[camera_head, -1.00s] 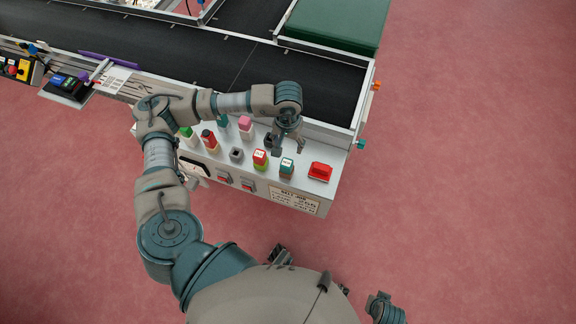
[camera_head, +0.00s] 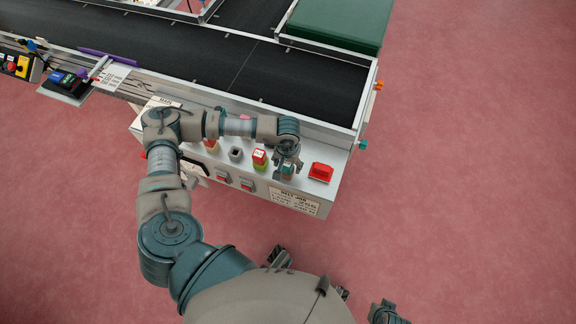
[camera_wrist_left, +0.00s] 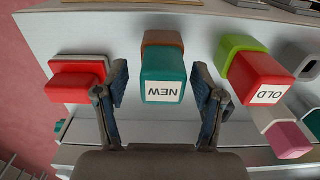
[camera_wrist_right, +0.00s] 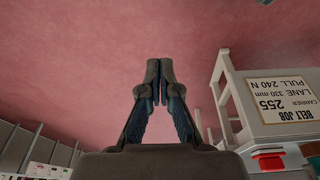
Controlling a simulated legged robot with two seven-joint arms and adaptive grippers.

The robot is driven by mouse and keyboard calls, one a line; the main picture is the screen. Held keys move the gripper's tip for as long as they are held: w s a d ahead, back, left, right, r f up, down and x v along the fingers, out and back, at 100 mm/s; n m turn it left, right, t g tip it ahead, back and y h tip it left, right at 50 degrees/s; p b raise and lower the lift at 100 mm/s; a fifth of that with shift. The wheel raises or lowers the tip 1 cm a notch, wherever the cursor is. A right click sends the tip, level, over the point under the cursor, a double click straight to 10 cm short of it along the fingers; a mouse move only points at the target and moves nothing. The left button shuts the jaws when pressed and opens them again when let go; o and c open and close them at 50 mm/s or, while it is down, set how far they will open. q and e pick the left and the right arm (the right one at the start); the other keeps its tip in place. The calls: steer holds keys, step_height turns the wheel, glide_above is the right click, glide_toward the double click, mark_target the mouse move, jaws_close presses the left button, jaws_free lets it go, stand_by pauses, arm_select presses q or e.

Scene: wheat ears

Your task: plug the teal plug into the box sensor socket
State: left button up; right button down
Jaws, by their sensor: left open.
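The teal plug (camera_wrist_left: 163,78), labelled NEW, stands on a brown base on the panel top; it shows partly behind my left gripper in the head view (camera_head: 288,170). My left gripper (camera_wrist_left: 163,100) is open, with one finger on each side of the teal plug, apart from it. A red plug (camera_head: 259,155), labelled OLD, stands on a lime base beside it, also in the left wrist view (camera_wrist_left: 262,76). I cannot tell which socket is the box sensor's. My right gripper (camera_wrist_right: 160,85) is shut and empty, away from the panel.
A grey socket (camera_head: 236,154) sits left of the red plug. A red block (camera_head: 320,172) sits on the panel's right end. Other coloured plugs are partly hidden by my left arm. The conveyor belt (camera_head: 240,75) runs behind. Red floor is clear at right.

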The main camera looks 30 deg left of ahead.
arm_select(q)
steer(key=shift+a, duration=0.15)
steer(key=shift+c, duration=1.4)
steer(key=shift+a, duration=0.1)
steer(key=c, duration=1)
arm_select(e)
steer(key=shift+a, duration=0.15)
arm_select(q)
steer(key=shift+r, duration=0.1)
